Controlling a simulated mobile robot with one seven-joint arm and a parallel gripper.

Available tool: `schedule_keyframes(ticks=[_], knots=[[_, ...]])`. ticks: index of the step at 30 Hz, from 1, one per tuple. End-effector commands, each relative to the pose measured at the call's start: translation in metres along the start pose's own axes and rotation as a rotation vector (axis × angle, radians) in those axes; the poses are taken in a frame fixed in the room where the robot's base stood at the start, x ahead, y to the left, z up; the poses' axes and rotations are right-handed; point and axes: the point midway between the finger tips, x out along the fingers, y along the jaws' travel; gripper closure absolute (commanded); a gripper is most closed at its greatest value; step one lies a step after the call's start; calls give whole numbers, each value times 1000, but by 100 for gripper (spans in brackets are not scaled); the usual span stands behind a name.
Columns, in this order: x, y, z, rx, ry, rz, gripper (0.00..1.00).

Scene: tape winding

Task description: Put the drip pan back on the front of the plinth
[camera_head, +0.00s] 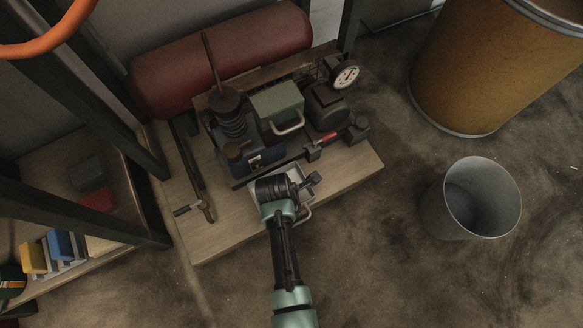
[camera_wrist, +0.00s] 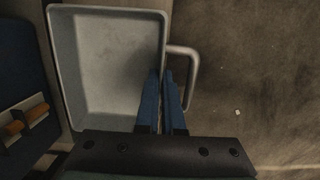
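The drip pan (camera_wrist: 105,60) is a shallow light-grey tray with a loop handle (camera_wrist: 193,75) on its right side in the wrist view. In the head view its pale rim (camera_head: 307,190) shows around my gripper (camera_head: 288,188), at the front part of the wooden plinth (camera_head: 345,176). In the wrist view my gripper's blue fingers (camera_wrist: 162,75) are close together on either side of the pan's handle-side wall and appear shut on it. The pan is empty. Whether its bottom touches the plinth is hidden.
A dark machine (camera_head: 238,155) with a green box (camera_head: 277,102) and a gauge (camera_head: 345,75) stands behind the pan. A red-handled valve (camera_head: 328,138) is to its right. A grey bucket (camera_head: 470,200) and a brown drum (camera_head: 490,65) stand right on the floor. A shelf (camera_head: 105,245) is left.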

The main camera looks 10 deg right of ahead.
Motion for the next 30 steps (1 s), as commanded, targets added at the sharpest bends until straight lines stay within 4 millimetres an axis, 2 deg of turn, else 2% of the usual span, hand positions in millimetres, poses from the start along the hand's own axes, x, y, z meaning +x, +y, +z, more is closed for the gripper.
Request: schedule_keyframes(ticks=[5,6,10,20,26,30], knots=[[3,1,0,0,0,1,100],[3,0,0,0,0,1,90],[2,0,0,0,0,1,66],[0,0,0,0,0,1,65],[-23,1,1,0,-1,3,65],[-51,0,2,0,0,2,65]])
